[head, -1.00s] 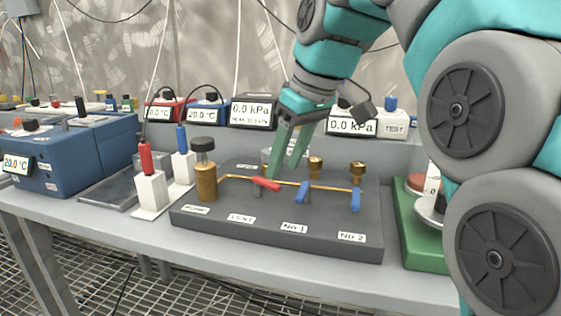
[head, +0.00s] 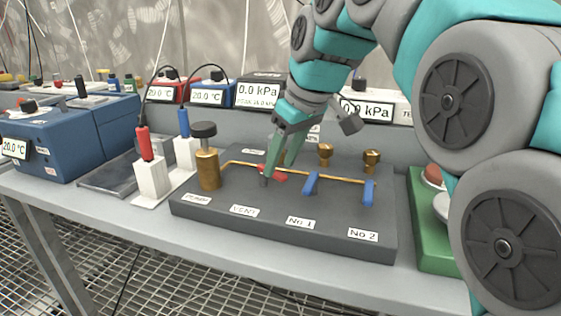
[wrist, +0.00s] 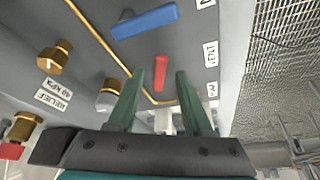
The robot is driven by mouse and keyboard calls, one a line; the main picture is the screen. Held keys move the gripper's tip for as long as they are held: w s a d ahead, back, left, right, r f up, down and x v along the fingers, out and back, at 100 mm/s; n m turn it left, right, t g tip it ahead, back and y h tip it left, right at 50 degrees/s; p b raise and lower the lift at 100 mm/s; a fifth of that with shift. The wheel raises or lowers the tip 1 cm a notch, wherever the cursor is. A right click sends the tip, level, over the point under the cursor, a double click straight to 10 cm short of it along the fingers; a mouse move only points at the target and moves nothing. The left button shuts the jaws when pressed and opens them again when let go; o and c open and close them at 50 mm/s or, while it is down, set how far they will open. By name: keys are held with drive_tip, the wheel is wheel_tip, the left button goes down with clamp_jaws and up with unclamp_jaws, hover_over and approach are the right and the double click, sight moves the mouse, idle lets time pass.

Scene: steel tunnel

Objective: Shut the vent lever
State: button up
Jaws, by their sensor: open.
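The red vent lever (head: 278,175) sits on the brass pipe of the dark valve block (head: 330,232), behind the VENT label (head: 244,211). It lies slanted, closer to the pipe's line than the blue levers. My gripper (head: 276,171) is open and points down at it, with one finger in front of the lever and one behind. In the wrist view the red lever (wrist: 160,73) shows between the two open fingertips (wrist: 169,80). I cannot tell whether a finger touches it. The fingers partly cover the lever in the head view.
Two blue levers, No 1 (head: 311,183) and No 2 (head: 369,191), stand to the right, across the pipe. A brass post with a black knob (head: 207,168) stands left. Brass fittings (head: 325,153) rise behind. A green base (head: 432,240) is at the right.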

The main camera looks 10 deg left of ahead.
drive_tip(key=shift+w+a+f, duration=0.1)
drive_tip(key=shift+a+f, duration=0.1)
drive_tip(key=shift+f, duration=0.35)
clamp_jaws()
idle(0.4)
